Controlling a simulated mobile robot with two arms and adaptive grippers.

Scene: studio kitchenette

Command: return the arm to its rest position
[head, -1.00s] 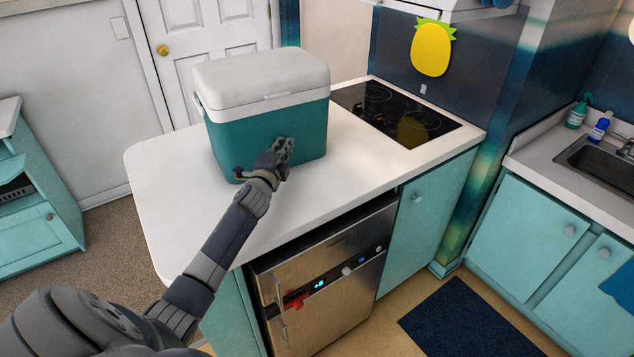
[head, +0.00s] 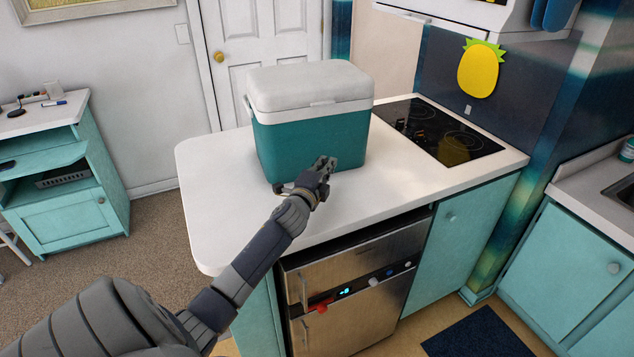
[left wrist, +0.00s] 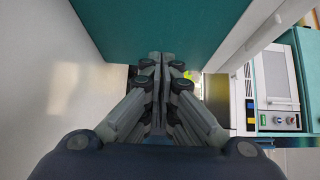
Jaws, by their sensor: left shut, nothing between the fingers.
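My left arm reaches in from the lower left of the head view. Its gripper (head: 326,163) is shut and empty, just in front of the teal cooler's front face, above the white counter. In the left wrist view the shut fingers (left wrist: 160,60) point toward the teal cooler wall (left wrist: 180,25). I cannot tell whether the fingertips touch it. The cooler (head: 310,140) stands upright on the counter with its white lid closed. My right gripper is not in view.
The white counter (head: 215,190) has free room left of the cooler. A black cooktop (head: 440,130) lies to its right. A steel fridge (head: 350,285) sits below the counter front. A teal desk (head: 70,190) stands at the far left, and a dark mat (head: 485,335) lies on the floor.

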